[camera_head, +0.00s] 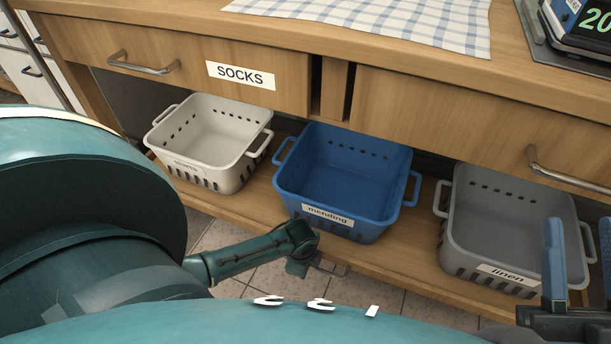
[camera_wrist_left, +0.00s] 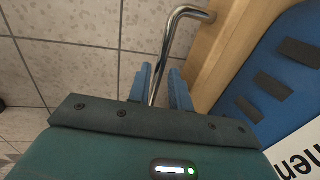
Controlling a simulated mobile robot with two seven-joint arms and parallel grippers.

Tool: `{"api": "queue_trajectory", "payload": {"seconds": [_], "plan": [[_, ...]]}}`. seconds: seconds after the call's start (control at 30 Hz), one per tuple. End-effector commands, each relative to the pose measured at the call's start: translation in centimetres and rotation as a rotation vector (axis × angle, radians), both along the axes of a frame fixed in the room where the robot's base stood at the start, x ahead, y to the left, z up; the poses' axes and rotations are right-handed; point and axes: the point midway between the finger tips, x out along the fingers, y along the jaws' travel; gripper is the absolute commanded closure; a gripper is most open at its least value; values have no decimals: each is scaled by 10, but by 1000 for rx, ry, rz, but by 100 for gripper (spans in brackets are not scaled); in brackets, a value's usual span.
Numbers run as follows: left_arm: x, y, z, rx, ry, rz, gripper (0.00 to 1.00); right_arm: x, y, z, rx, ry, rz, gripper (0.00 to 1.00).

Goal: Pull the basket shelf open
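The basket shelf (camera_head: 408,262) is a wooden board under the drawers, bearing a white basket (camera_head: 228,178), a blue basket labelled mending (camera_head: 345,230) and a grey basket labelled linen (camera_head: 470,262). In the left wrist view, a bent metal handle (camera_wrist_left: 178,25) on the shelf's front edge runs between the blue fingers of my left gripper (camera_wrist_left: 160,72), which sit close around it. In the head view my left arm hides most of this grip. My right gripper (camera_head: 579,222) is open and empty, in front of the grey basket at the lower right.
Above the shelf are a drawer labelled SOCKS (camera_head: 200,68) and another drawer (camera_head: 450,115), each with a metal handle. A checked cloth (camera_head: 380,20) and a dark device (camera_head: 585,25) lie on the top. Tiled floor (camera_head: 250,280) shows in front of the shelf.

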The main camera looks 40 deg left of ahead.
Motion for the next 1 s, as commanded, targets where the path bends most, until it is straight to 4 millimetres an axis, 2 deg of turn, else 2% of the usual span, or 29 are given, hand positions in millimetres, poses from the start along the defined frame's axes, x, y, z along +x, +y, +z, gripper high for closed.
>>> {"api": "queue_trajectory", "payload": {"seconds": [0.03, 0.23, 0.67, 0.87, 1.0], "plan": [[0, 0, 0, 0, 0, 0, 84, 0, 0, 0, 0, 1, 0, 64], [0, 0, 0, 0, 0, 0, 100, 0, 0, 0, 0, 1, 0, 64], [0, 0, 0, 0, 1, 0, 100, 0, 0, -1, 0, 2, 0, 64], [-8, -2, 2, -2, 3, 0, 100, 1, 0, 5, 1, 22, 2, 64], [-22, -5, 5, 0, 6, -1, 100, -3, 2, -20, 21, 195, -4, 64]]}}
